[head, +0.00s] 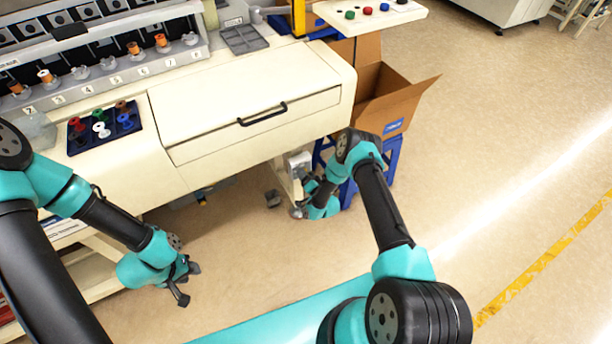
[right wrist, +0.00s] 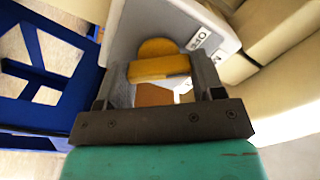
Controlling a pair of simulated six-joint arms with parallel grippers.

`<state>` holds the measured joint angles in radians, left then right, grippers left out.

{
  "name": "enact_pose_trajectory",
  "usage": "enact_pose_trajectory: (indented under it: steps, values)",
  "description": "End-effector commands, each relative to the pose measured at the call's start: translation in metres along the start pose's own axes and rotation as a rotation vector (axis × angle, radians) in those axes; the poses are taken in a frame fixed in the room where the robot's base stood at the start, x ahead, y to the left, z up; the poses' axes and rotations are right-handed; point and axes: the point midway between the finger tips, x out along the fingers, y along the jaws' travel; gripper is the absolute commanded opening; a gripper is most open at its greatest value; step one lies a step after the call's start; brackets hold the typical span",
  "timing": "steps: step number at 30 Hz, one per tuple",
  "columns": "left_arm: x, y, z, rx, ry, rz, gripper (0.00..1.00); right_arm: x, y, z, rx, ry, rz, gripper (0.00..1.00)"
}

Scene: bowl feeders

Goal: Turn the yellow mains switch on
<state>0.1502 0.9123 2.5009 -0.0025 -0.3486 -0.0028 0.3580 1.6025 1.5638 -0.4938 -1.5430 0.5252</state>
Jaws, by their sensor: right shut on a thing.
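The yellow mains switch (right wrist: 158,68) shows in the right wrist view on the face of a light grey box (right wrist: 175,22). My right gripper (right wrist: 160,76) is around it, one finger at each end of its yellow handle, shut on it. The handle lies nearly crosswise in that view. In the head view the box (head: 299,160) hangs at the machine's lower right side, and my right wrist and hand hide the switch. My left gripper (head: 186,283) is open and empty over the floor at lower left, away from the switch.
The cream machine drawer front (head: 250,125) with a black handle stands above the switch box. A blue stool (head: 388,160) with an open cardboard box (head: 385,95) is close to its right. A tray of coloured spools (head: 84,144) lies at left. Floor is free at right.

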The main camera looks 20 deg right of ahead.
Motion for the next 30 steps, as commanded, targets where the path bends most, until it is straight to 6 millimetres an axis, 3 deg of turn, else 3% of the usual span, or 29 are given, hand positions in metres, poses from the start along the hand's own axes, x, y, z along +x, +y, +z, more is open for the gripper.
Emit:
enact_pose_trajectory:
  steps: [18, 30]
  values:
    - [0.0, 0.0, 0.0, 0.0, 0.0, 0.0, 0.38, -0.0001, 0.0023, 0.0007, 0.546, 0.0, 0.0, 0.38]
    - [0.0, 0.0, 0.0, 0.0, 0.0, 0.0, 0.38, 0.0, 0.0029, 0.001, 0.696, 0.0, 0.0, 0.38]
